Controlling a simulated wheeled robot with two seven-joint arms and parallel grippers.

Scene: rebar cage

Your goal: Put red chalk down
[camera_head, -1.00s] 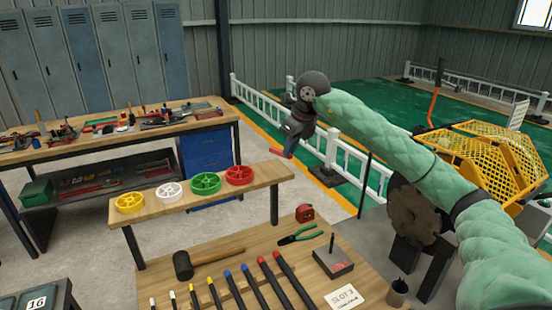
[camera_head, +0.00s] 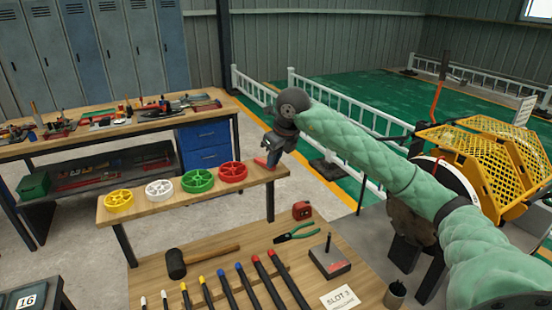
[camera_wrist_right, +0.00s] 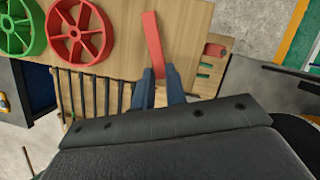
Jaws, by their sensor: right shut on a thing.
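My right gripper (camera_head: 267,155) is shut on the red chalk (camera_head: 260,162), a short red stick. It holds the chalk near the right end of the raised wooden shelf (camera_head: 250,191). In the right wrist view the chalk (camera_wrist_right: 153,42) juts out from between the two blue-grey fingertips (camera_wrist_right: 158,78), with the wooden shelf behind it. I cannot tell whether the chalk touches the shelf. My left gripper is not in view.
Yellow, white, green (camera_head: 198,181) and red (camera_head: 232,172) spoked wheels stand in a row on the shelf. The workbench holds a mallet (camera_head: 177,264), pliers (camera_head: 297,232), a red tape measure (camera_head: 302,210) and several colour-tipped bars. The shelf's right end is clear.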

